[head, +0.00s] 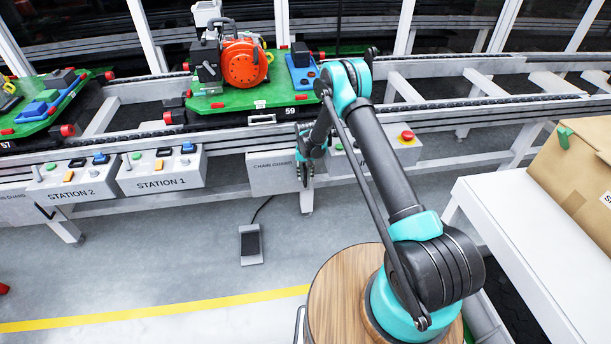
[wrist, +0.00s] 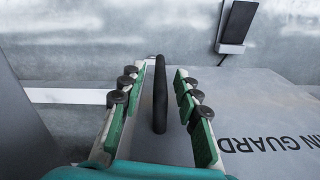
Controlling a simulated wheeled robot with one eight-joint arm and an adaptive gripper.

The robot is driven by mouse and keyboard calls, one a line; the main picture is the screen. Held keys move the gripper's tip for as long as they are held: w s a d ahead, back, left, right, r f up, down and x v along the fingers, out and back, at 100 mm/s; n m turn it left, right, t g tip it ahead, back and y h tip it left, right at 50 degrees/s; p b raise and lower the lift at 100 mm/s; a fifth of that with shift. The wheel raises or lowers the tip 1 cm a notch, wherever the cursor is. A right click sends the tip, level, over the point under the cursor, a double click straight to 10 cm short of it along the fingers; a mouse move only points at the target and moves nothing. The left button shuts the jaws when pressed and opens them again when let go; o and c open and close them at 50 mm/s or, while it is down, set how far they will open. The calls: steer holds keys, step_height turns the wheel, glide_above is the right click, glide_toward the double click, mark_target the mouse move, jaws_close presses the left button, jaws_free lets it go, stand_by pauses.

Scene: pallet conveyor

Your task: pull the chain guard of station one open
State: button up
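The chain guard (head: 268,183) is a light grey panel with dark lettering on the front of the conveyor, right of the Station 1 box (head: 160,172). In the wrist view the guard (wrist: 275,105) shows at the right, with part of its lettering cut off. Its dark bar handle (wrist: 160,95) stands upright in the middle of that view. My gripper (wrist: 160,70) is open, with one green-padded finger on each side of the handle and a visible gap on both sides. In the head view my gripper (head: 304,160) is in front of the guard's right end and hides the handle.
A green pallet (head: 215,112) with an orange-and-black machine (head: 243,63) is on the conveyor above. A control box with a red button (head: 406,136) is right of my gripper. A dark foot pedal (head: 250,243) lies on the floor. A cardboard box (head: 580,170) stands on a white table at right.

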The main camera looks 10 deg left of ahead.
jaws_close()
stand_by(0.4)
steer(key=shift+s, duration=0.1)
